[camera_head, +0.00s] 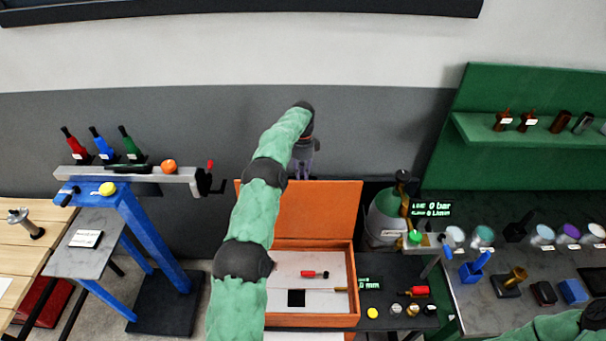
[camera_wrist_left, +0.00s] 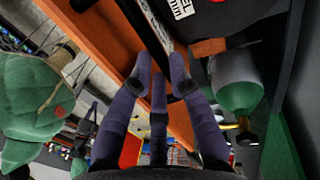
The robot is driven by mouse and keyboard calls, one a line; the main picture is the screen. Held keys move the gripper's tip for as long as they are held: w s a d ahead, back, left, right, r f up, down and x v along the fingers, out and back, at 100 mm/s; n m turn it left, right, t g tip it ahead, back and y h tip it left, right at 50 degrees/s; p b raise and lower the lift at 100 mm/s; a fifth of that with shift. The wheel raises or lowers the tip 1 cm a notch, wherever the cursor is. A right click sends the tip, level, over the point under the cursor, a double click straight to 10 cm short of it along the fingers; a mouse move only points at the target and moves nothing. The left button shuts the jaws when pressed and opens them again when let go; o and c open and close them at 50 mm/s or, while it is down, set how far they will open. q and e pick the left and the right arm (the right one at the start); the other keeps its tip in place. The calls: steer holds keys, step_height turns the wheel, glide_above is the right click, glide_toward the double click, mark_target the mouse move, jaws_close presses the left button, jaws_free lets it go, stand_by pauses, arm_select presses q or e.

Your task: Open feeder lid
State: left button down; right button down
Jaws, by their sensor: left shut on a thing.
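The orange feeder lid (camera_head: 318,210) stands raised, close to upright, at the back edge of the open orange feeder box (camera_head: 311,321). My left gripper (camera_head: 303,172) is at the top edge of the lid, with its fingers partly hidden by my own arm. In the left wrist view, the purple fingers (camera_wrist_left: 160,85) are shut on the lid (camera_wrist_left: 178,112), whose orange panel runs diagonally behind and between them. Inside the box, a red-handled tool (camera_head: 315,274) and a black square (camera_head: 296,298) lie on the white floor. My right gripper is out of view.
A grey-green gas cylinder (camera_head: 388,216) stands just right of the lid. A blue stand (camera_head: 150,235) with a crank is on the left. A dark bench (camera_head: 480,300) with jars and tools fills the right. A grey wall is close behind the lid.

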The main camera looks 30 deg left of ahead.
arm_select(q)
steer(key=shift+s+f, duration=0.15)
steer(key=shift+f, duration=0.6)
steer(key=c, duration=1.5)
jaws_free()
steer(key=o, duration=0.4)
steer(key=shift+w+a+f, duration=0.1)
steer(key=shift+w+a, duration=0.05)
steer(key=shift+w, duration=0.05)
steer(key=shift+c, duration=0.2)
step_height(320, 180, up, 8)
steer(key=w, duration=0.1)
steer(key=shift+w+a+f, duration=0.2)
steer(key=shift+w+a, duration=0.1)
steer(key=shift+a, duration=0.1)
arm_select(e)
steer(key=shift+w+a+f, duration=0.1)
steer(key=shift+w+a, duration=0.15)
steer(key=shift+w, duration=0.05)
